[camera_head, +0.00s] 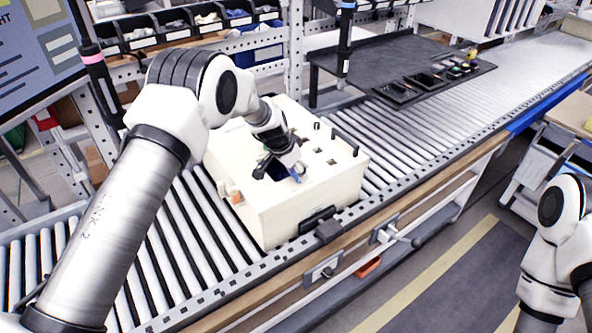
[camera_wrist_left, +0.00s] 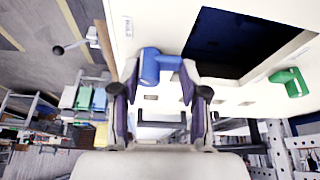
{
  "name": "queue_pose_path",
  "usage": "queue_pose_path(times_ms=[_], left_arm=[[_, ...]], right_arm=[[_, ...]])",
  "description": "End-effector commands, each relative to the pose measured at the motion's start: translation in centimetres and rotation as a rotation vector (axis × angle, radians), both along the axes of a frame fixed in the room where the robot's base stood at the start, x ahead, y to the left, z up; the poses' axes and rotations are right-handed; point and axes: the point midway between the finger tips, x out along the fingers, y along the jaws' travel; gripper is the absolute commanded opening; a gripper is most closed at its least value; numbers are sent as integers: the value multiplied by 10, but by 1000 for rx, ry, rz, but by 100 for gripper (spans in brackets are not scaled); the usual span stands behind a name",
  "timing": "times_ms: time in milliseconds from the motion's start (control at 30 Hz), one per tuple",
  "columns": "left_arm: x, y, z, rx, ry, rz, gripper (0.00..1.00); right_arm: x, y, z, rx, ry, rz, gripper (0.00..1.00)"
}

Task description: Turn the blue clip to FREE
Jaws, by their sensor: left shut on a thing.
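The blue clip (camera_wrist_left: 158,64) is on the cream face of a big box, beside a dark square opening (camera_wrist_left: 232,42). My left gripper (camera_wrist_left: 159,78) is shut on it, one finger on each side; the clip's rounded end shows past the left finger. In the head view the left gripper (camera_head: 284,168) reaches down onto the top of the box (camera_head: 290,212), and a bit of blue shows at its tips. A small label (camera_wrist_left: 128,27) is near the clip, too small to read surely. My right arm shows at the right edge, but its gripper is out of view.
A green clip (camera_wrist_left: 290,82) sits across the opening. Several short dark pegs stand on the box top. The box rests on a roller conveyor (camera_head: 420,118). A black tray (camera_head: 385,65) with small parts lies behind it, and bins line the back.

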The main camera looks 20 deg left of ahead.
Motion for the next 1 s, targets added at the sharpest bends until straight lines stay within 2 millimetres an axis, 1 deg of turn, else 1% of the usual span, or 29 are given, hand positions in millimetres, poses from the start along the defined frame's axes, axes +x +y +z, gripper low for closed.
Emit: queue_pose_path(times_ms=[167,400,567,667,767,1000], left_arm=[[-3,-1,-1,0,5,120,9],[-5,0,-1,3,5,336,9],[-6,0,-4,3,2,486,9],[-7,0,-8,4,2,581,9],[-8,0,-10,4,0,675,9],[-10,0,-13,3,-1,907,9]], right_arm=[[0,0,4,0,0,0,40],[0,0,14,0,0,0,40],[0,0,11,0,0,0,40],[0,0,1,0,0,0,40],[0,0,-15,0,0,0,40],[0,0,-62,0,0,0,40]])
